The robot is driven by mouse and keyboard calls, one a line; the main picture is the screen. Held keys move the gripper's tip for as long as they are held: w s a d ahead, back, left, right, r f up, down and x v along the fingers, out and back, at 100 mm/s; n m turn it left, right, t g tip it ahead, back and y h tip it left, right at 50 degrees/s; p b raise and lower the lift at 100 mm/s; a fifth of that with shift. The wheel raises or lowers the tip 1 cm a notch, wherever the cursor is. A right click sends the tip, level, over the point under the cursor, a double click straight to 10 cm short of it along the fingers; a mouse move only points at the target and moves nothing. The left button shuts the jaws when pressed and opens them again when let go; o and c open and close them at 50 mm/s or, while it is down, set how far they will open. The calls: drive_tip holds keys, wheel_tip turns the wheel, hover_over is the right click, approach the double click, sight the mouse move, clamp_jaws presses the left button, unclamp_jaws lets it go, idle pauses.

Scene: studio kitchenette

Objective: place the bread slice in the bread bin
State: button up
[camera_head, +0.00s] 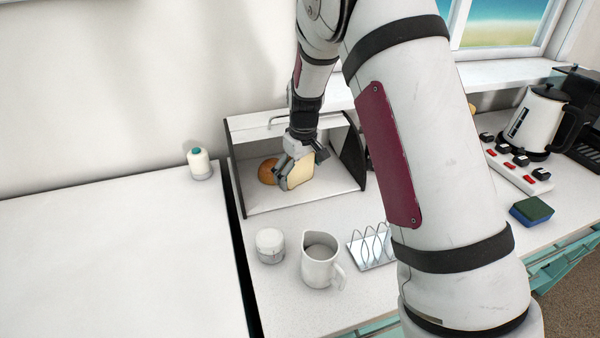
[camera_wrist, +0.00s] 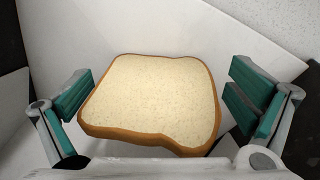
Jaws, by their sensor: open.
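The bread slice (camera_head: 298,172) is pale with a brown crust. In the head view it is at the opening of the bread bin (camera_head: 240,137), a white box with dark sides and an open front. My gripper (camera_head: 296,172) reaches into the bin around the slice. In the wrist view the slice (camera_wrist: 155,100) lies between the two green finger pads of my gripper (camera_wrist: 158,98), which are spread apart with gaps on both sides. The slice appears to rest inside the bin, though its underside is hidden. A round brown bun (camera_head: 268,171) is in the bin, left of the slice.
In front of the bin stand a small white jar (camera_head: 270,245), a white jug (camera_head: 320,262) and a wire toast rack (camera_head: 370,248). A white bottle (camera_head: 200,164) is left of the bin. A kettle (camera_head: 541,120), a power strip (camera_head: 518,170) and a sponge (camera_head: 531,211) are at right.

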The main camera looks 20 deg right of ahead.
drive_tip(key=s+r+m, duration=0.1)
drive_tip(key=s+r, duration=0.3)
drive_tip(key=r, duration=0.5)
drive_tip(key=s+r, duration=0.5)
drive_tip(key=r, duration=0.4)
drive_tip(key=s+r+m+t, duration=0.1)
drive_tip(key=s, duration=1.2)
drive_tip(key=s+a+r+m+t, duration=0.1)
drive_tip(key=s+r+m+t, duration=0.1)
drive_tip(key=s, duration=1.1)
drive_tip(key=shift+m+b, duration=0.3)
drive_tip(key=shift+b, duration=0.1)
